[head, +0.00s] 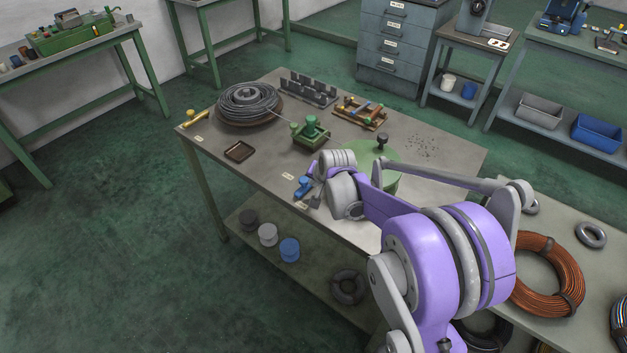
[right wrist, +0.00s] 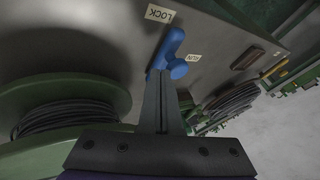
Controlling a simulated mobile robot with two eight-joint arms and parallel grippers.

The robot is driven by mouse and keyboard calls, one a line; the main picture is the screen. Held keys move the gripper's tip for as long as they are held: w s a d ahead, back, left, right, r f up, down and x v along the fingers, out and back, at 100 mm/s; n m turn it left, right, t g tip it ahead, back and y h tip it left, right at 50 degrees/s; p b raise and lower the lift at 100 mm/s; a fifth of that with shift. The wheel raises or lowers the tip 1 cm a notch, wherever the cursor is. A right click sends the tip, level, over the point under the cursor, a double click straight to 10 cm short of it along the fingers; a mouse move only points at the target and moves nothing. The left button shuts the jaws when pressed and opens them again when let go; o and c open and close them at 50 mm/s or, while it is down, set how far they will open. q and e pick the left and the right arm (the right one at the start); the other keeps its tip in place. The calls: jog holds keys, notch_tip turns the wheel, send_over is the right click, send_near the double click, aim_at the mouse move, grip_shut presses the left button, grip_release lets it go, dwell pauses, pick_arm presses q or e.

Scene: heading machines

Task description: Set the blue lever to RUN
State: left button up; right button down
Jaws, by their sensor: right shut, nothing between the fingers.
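The blue lever (head: 303,187) sits at the front edge of the middle table, partly hidden by my right gripper (head: 316,193). In the right wrist view the blue lever (right wrist: 170,48) lies just beyond the fingertips, with a round blue knob (right wrist: 178,69) on its near side. A LOCK label (right wrist: 160,14) is beyond it to the left, and a RUN label (right wrist: 193,57) is close by on its right. I cannot tell which label the lever points to. My right gripper (right wrist: 161,74) is shut and empty, its tips at or very near the lever; contact is unclear. My left gripper is out of view.
A green drum (right wrist: 65,95) with dark wire fills the left of the wrist view. On the table are a cable coil (head: 248,103), a green block (head: 311,131) and a small dark tray (head: 239,151). The table's left front is mostly clear.

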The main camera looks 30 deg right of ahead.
aim_at(301, 179)
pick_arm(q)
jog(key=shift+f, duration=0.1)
pick_arm(e)
jog(key=shift+w+a, duration=0.15)
dwell(0.3)
jog(key=shift+w+a+f+m+g+h+b, duration=0.15)
jog(key=shift+w+a+m+h+b, duration=0.2)
jog(key=shift+m, duration=0.35)
jog(key=shift+w+a+r+m+g+h+b, duration=0.15)
jog(key=shift+w+a+m+h, duration=0.25)
jog(key=shift+m, duration=0.3)
jog(key=shift+w+a, duration=0.35)
jog(key=shift+w, duration=0.2)
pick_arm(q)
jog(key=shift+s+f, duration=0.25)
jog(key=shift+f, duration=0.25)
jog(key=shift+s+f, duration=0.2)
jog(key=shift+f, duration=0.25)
pick_arm(e)
jog(key=shift+w+a, duration=0.3)
jog(key=shift+w, duration=0.55)
pick_arm(q)
jog(key=shift+b, duration=0.3)
